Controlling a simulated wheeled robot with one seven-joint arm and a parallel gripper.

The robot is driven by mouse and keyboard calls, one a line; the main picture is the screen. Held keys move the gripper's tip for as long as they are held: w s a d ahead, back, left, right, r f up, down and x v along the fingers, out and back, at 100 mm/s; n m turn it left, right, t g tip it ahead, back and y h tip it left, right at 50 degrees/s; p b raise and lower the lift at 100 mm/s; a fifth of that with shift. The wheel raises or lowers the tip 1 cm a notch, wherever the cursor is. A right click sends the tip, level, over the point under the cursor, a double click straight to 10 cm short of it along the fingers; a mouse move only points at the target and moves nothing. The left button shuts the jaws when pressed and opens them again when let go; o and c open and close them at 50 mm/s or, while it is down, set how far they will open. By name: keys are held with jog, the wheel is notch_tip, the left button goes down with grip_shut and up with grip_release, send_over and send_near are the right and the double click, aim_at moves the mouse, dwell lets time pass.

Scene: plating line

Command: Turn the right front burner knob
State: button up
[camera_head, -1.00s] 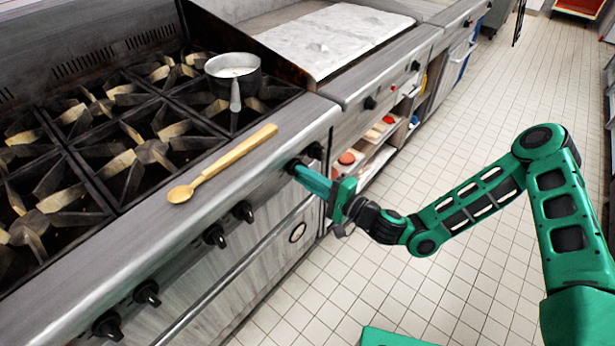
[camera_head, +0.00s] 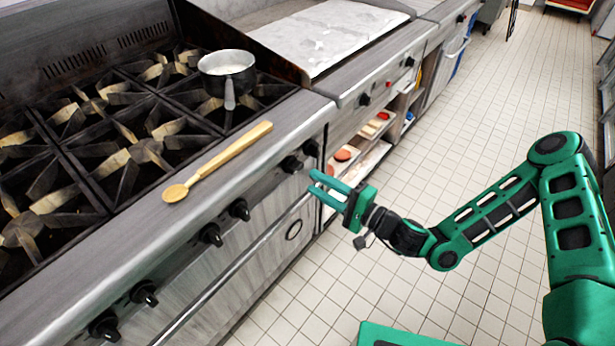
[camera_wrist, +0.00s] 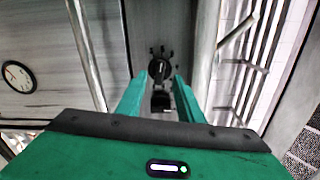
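At the right end of the stove front are two black knobs close together: the nearer one (camera_head: 291,164) and the farther one (camera_head: 311,148). Which of them is the right front burner's knob I cannot tell. My green gripper (camera_head: 311,181) is open and empty in front of and slightly below this pair, with a gap to the panel. In the wrist view, a black knob (camera_wrist: 160,69) shows ahead between the open fingertips (camera_wrist: 158,80), with another dark knob-like part (camera_wrist: 161,100) below it. The knobs' exact turn angles are too small to read.
More black knobs (camera_head: 211,234) line the panel to the left, above the oven handle (camera_head: 240,262). A wooden spoon (camera_head: 218,161) lies on the front ledge. A pot (camera_head: 228,75) stands on a right-hand burner. The tiled floor (camera_head: 450,110) is clear.

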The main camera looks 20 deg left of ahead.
jog(key=v, duration=0.4)
jog(key=shift+s+d, duration=0.1)
jog(key=shift+d, duration=0.05)
dwell(0.4)
